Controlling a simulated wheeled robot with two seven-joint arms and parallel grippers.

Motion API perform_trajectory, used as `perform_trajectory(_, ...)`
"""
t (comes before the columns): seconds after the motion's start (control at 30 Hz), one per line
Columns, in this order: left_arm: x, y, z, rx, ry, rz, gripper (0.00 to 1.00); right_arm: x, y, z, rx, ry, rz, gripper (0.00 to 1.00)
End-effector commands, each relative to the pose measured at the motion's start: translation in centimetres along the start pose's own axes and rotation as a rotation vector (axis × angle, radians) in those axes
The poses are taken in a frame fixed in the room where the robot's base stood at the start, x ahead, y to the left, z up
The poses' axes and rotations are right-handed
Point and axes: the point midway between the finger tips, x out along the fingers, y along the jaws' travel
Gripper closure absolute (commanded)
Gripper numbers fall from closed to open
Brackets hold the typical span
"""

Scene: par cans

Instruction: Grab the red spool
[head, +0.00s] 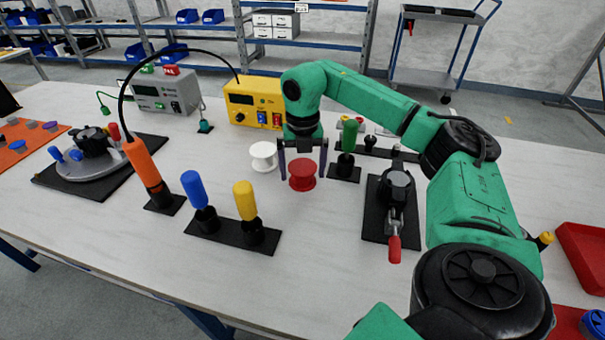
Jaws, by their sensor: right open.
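The red spool (302,176) stands upright on the white table near its middle. My right gripper (302,172) comes down from above, and its two dark fingers are open on either side of the spool. I cannot tell whether the fingers touch it. A white spool (263,156) stands just left of the red one. My left gripper does not show in this view.
A green-handled tool in a stand (347,147) is close to the right of the gripper. Blue and yellow tools (245,207) stand in front on a black base. A toggle clamp (395,205) is at right. A yellow power unit (253,101) stands behind.

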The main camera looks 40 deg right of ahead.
Motion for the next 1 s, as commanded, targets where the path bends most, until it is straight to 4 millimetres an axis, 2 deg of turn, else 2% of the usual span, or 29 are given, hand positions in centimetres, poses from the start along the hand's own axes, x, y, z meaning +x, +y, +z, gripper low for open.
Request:
perform_trajectory(0.17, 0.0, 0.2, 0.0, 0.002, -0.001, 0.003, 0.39, 0.1, 0.0, 0.0, 0.000, 0.000, 0.001, 0.00)
perform_trajectory(0.2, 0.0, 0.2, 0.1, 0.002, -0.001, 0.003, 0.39, 0.1, 0.0, 0.0, 0.000, 0.000, 0.001, 0.08)
perform_trajectory(0.27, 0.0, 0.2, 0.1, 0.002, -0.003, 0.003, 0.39, 0.1, 0.0, 0.0, 0.000, 0.000, 0.001, 0.31)
perform_trajectory(0.3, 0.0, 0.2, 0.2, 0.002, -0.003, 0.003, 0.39, 0.1, 0.0, 0.0, 0.000, 0.000, 0.001, 0.46)
perform_trajectory(0.4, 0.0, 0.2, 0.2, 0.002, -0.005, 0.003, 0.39, 0.0, 0.0, 0.0, 0.000, -0.001, 0.002, 0.80)
perform_trajectory(0.63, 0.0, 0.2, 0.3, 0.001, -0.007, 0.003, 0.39, -0.1, 0.0, 0.0, 0.000, -0.001, 0.002, 0.80)
perform_trajectory(0.77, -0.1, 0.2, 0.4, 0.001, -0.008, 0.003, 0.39, -1.0, 0.1, 0.1, 0.000, -0.003, 0.003, 0.80)
perform_trajectory(0.87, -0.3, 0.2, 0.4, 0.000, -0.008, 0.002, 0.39, -2.6, 0.1, 0.1, 0.000, -0.003, 0.004, 0.80)
perform_trajectory(1.0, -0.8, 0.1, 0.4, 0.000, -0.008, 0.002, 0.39, -6.3, 0.1, 0.1, 0.000, -0.005, 0.006, 0.80)
